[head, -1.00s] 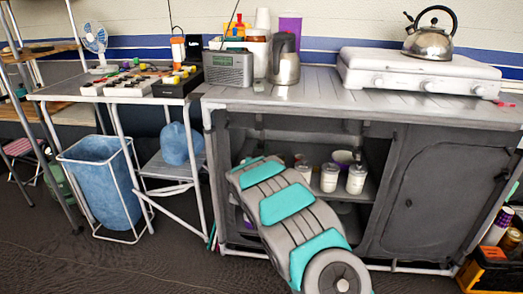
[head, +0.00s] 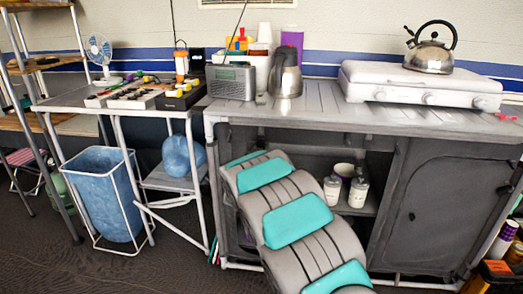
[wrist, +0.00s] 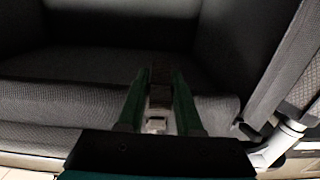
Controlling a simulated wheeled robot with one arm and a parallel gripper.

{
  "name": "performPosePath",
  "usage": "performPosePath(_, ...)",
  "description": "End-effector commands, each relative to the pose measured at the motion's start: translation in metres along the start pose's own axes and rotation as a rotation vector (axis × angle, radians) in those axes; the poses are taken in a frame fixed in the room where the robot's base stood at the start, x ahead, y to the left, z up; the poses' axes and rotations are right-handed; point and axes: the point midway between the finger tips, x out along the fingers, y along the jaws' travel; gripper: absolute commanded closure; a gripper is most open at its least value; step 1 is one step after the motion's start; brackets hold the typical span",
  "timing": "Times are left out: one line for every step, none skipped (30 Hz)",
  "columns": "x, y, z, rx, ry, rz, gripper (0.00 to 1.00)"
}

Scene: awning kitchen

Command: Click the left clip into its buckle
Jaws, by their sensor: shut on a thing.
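In the wrist view, my gripper (wrist: 160,76) has two green fingers closed on a small brownish-dark piece with a pale part (wrist: 156,124) lower between the fingers. It looks like the clip, but it is too dark to tell its shape or whether it is the left one. The fingers point at the grey fabric compartment of the cabinet (wrist: 75,105). No buckle can be made out in either view. In the head view, my grey and teal arm reaches into the open left part of the cabinet (head: 285,133), and my gripper is hidden there.
A pale metal leg (wrist: 285,140) is close on the right in the wrist view. A side table (head: 85,100) and blue bin (head: 105,195) stand left. A kettle (head: 431,45) sits on the stove above.

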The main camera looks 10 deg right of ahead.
Motion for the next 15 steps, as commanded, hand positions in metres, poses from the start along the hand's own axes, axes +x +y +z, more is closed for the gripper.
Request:
performPosePath(-0.0001,-0.0003,-0.0041,0.001,0.007,0.0,0.64)
performPosePath(-0.0001,-0.0003,-0.0041,0.002,0.007,0.0,0.6)
performPosePath(-0.0001,-0.0003,-0.0039,0.001,0.007,0.0,0.56)
performPosePath(0.0,-0.0003,-0.0038,0.001,0.006,0.0,0.52)
performPosePath(0.0,-0.0003,-0.0035,0.001,0.006,0.0,0.49)
performPosePath(0.0,-0.0003,-0.0033,0.001,0.006,0.0,0.45)
performPosePath(0.0,-0.0002,-0.0031,0.001,0.005,0.0,0.45)
performPosePath(0.0,-0.0003,-0.0029,0.001,0.005,0.0,0.45)
performPosePath(0.0,-0.0003,-0.0028,0.001,0.005,0.0,0.45)
performPosePath(0.0001,-0.0003,-0.0026,0.001,0.005,0.0,0.45)
performPosePath(0.0001,-0.0003,-0.0025,0.001,0.005,0.0,0.45)
performPosePath(0.0001,-0.0003,-0.0024,0.001,0.004,0.0,0.45)
performPosePath(-0.0002,-0.0003,-0.0023,0.001,0.004,0.0,0.45)
performPosePath(-0.0007,-0.0004,-0.0023,0.001,0.004,0.0,0.45)
performPosePath(-0.0021,-0.0007,-0.0023,0.001,0.004,0.0,0.45)
